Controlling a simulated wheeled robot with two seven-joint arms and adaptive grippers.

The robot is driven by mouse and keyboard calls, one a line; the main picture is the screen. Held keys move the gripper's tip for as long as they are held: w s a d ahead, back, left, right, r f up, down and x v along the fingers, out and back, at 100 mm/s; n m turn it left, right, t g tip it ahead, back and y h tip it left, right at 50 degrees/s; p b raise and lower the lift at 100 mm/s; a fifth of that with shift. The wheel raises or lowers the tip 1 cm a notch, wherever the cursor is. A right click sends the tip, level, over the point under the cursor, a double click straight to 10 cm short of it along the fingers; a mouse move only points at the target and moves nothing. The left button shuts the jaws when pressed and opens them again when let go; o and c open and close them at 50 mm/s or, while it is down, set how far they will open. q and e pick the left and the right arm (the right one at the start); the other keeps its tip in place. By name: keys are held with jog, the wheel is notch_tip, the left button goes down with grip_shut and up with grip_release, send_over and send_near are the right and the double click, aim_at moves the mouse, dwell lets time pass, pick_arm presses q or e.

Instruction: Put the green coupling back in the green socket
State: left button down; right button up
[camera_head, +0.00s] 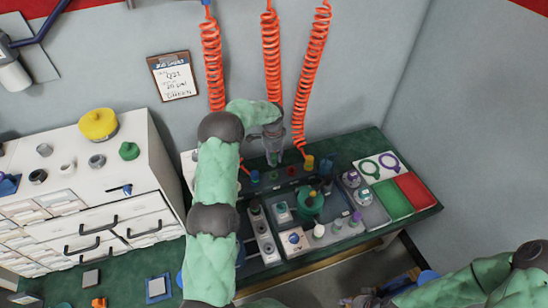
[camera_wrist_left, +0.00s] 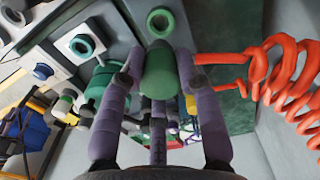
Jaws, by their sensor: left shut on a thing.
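My left gripper (camera_head: 274,159) is shut on the green coupling, low over the back of the green bench. In the left wrist view the green coupling (camera_wrist_left: 158,78) sits between the purple fingers of the left gripper (camera_wrist_left: 157,84). A green ring-shaped socket (camera_wrist_left: 160,22) shows just beyond the coupling's end in that view. The coupling looks apart from the ring, but the gap's depth is hard to judge. In the head view the socket area (camera_head: 274,176) lies just below the fingertips. My right arm comes in at the lower right; its gripper cannot be made out.
Orange coiled hoses (camera_head: 271,60) hang behind the bench, close to my left gripper; one (camera_wrist_left: 285,75) fills the wrist view's right side. A yellow coupling (camera_head: 309,163) stands right of the gripper. A teal-green pot (camera_head: 310,202) and small fixtures crowd the front. Red tray (camera_head: 415,190) at right.

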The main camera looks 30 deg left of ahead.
aim_at(274, 164)
pick_arm(q)
jog(key=shift+f+b, duration=1.35)
jog(key=shift+f, duration=1.1)
jog(key=shift+f+b, duration=0.75)
jog(key=shift+f, duration=0.7)
jog(key=c, duration=0.8)
grip_release()
notch_tip(274, 164, up, 12)
jog(key=shift+a+r, duration=0.1)
